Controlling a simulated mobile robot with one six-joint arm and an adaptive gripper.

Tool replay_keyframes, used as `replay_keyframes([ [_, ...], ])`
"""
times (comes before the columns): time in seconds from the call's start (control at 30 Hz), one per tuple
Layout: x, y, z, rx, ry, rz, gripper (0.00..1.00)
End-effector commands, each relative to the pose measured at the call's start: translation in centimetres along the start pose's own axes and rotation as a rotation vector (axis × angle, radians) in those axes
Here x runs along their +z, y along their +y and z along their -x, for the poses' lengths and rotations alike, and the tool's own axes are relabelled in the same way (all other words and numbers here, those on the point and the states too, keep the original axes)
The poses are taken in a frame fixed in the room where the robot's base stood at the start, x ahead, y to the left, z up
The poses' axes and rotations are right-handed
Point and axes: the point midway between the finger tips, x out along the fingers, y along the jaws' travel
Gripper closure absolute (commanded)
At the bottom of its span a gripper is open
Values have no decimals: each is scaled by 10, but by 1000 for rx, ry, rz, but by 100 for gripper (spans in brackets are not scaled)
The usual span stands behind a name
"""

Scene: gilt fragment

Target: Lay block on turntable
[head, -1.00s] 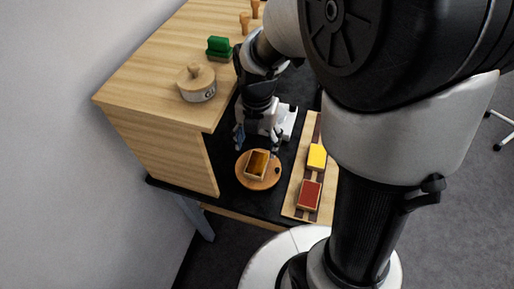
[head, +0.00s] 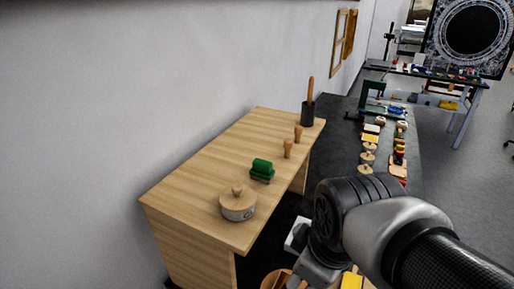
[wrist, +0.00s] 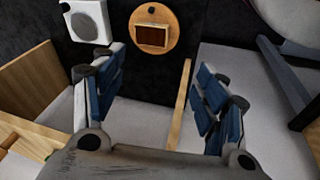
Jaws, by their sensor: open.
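The round wooden turntable (wrist: 172,58) shows at the top middle of the wrist view, with a rectangular wood-rimmed block (wrist: 153,36) with a brown top lying on it. The turntable (head: 268,276) is cut off by the bottom edge of the head view. My gripper (wrist: 162,62) is open and empty, its blue-padded fingers spread wide. It is apart from the block, which shows beyond and between the fingertips. In the head view my arm and the frame edge hide most of the gripper.
A wooden bench top (head: 200,185) at left carries a lidded round pot (head: 238,204), a green-topped block (head: 262,170) and two wooden pegs. A white device (wrist: 88,20) stands beside the turntable. A yellow block (head: 351,281) lies to its right. Several small items line the dark table behind.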

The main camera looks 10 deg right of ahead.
Motion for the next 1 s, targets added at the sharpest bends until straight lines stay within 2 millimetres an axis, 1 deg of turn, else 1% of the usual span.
replay_keyframes([
  [0.03,6,-5,8,19,22,-126,34],
  [0.1,13,-12,15,33,47,-306,34],
  [0.2,21,-20,22,44,78,-517,34],
  [0.33,28,-26,26,48,106,-693,34],
  [0.4,30,-28,27,48,114,-741,34],
  [0.5,30,-29,28,48,117,-767,34],
  [1.0,30,-28,27,48,116,-765,34],
])
